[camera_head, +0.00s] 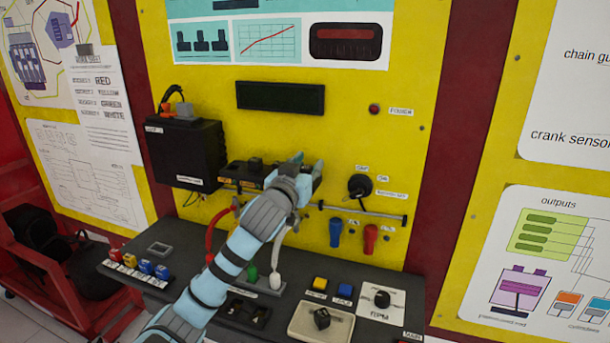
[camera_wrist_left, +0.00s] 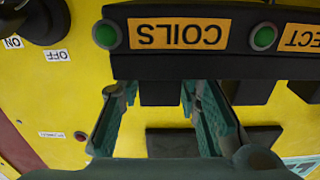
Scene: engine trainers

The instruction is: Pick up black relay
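A black relay-like block (camera_wrist_left: 160,93) stands at the holder bar labelled COILS (camera_wrist_left: 190,70) in the left wrist view, where the picture is upside down. My left gripper (camera_wrist_left: 158,95) is open, with a finger on each side of this block and gaps between. In the head view my left gripper (camera_head: 303,173) is at the right part of the holder and hides what is there. Another black block (camera_head: 255,163) shows left of it, and a similar one is in the wrist view (camera_wrist_left: 250,92). My right gripper is not in view.
A black display (camera_head: 280,97) is on the yellow panel above the holder. A black box (camera_head: 185,153) is at the left. A rotary switch (camera_head: 360,186) and a bar (camera_head: 365,213) are at the right. A pale tray (camera_head: 297,325) with a black block is on the desk below.

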